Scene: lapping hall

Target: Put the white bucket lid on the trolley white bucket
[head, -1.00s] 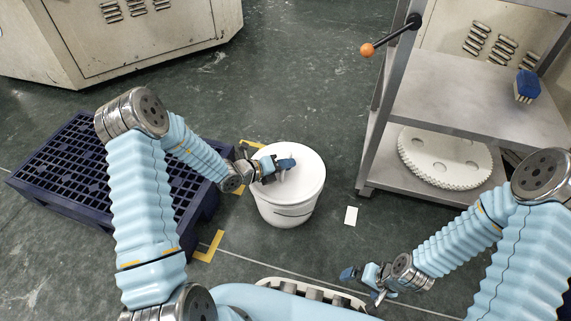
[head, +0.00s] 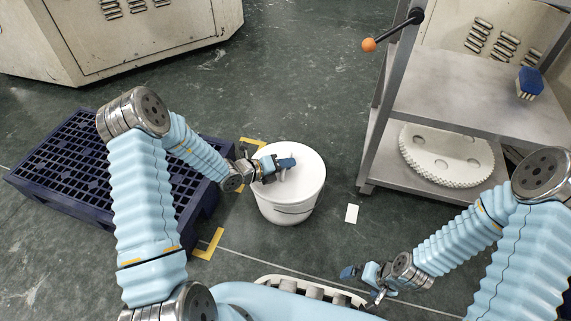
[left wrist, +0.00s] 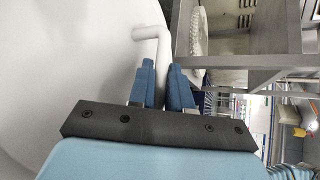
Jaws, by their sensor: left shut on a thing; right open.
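The white bucket (head: 285,206) stands upright on the floor in the middle of the head view. The white lid (head: 306,168) lies across its top and covers the opening; whether it is fully seated I cannot tell. My left gripper (head: 283,164) is over the lid, shut on its white handle. In the left wrist view the handle (left wrist: 152,34) rises between the two blue fingers (left wrist: 164,85), and the lid (left wrist: 70,60) fills the left side. My right gripper (head: 357,273) is open and empty, low in front of my base and apart from the bucket.
A dark blue pallet (head: 60,165) lies left of the bucket. A grey metal trolley (head: 440,95) stands at the right, with a blue brush (head: 529,83) on its upper shelf and a white toothed disc (head: 445,155) below. A white card (head: 352,213) lies on the floor. The floor behind the bucket is clear.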

